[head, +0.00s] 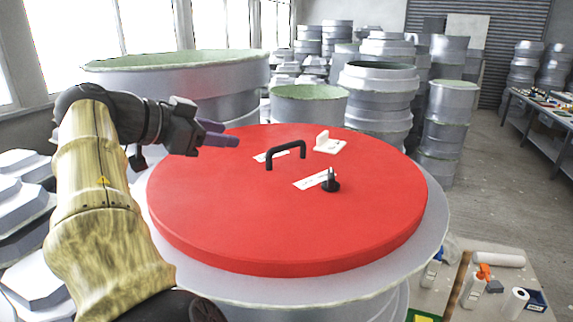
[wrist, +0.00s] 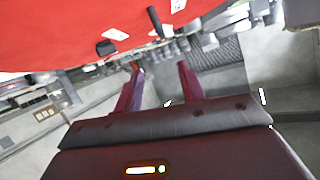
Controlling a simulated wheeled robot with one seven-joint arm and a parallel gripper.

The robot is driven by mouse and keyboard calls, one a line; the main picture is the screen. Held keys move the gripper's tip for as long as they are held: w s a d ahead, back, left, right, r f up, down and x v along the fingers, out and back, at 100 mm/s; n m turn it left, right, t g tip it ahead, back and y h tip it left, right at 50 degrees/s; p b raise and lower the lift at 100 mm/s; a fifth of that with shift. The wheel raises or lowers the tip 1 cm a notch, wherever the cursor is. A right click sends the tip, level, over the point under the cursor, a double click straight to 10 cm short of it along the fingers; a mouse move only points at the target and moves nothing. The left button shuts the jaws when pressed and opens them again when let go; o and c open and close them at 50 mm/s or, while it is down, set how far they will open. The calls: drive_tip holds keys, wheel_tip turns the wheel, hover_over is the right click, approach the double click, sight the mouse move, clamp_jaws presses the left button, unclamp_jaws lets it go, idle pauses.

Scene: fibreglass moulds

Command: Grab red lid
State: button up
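The red lid (head: 230,215) is a large round disc lying flat on a grey round mould. A black arched handle (head: 285,151) stands up from its top, right of my gripper (head: 226,139). My gripper is over the lid's far left part, pointing right and apart from the handle. In the wrist view, the two fingers of my gripper (wrist: 160,76) are spread with nothing between them. The lid (wrist: 60,28) fills the top of that view, with the handle (wrist: 155,22) near the top middle.
A black knob (head: 331,182) and white labels are on the lid. A grey mould (head: 180,80) stands behind my arm. Stacked moulds (head: 380,100) stand at the back. A low table (head: 490,275) with tools is at the lower right.

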drive_tip(key=p, duration=0.4)
approach(282, 147)
drive_tip(key=x, duration=0.2)
drive_tip(key=r+x, duration=0.1)
drive_tip(key=x, duration=0.1)
drive_tip(key=shift+w+d+f, duration=0.15)
drive_tip(key=shift+w+d, duration=0.1)
drive_tip(key=shift+d, duration=0.05)
drive_tip(key=shift+w+d+f, duration=0.15)
drive_tip(key=shift+w+f, duration=0.05)
drive_tip(key=shift+f, duration=0.1)
drive_tip(key=shift+w+d+f+p, duration=0.1)
drive_tip(key=shift+w+d+p, duration=0.25)
drive_tip(key=shift+p, duration=0.4)
drive_tip(key=p+x, duration=0.3)
drive_tip(key=shift+w+f, duration=0.3)
drive_tip(key=shift+w+d+f, duration=0.2)
drive_tip(key=shift+f, duration=0.05)
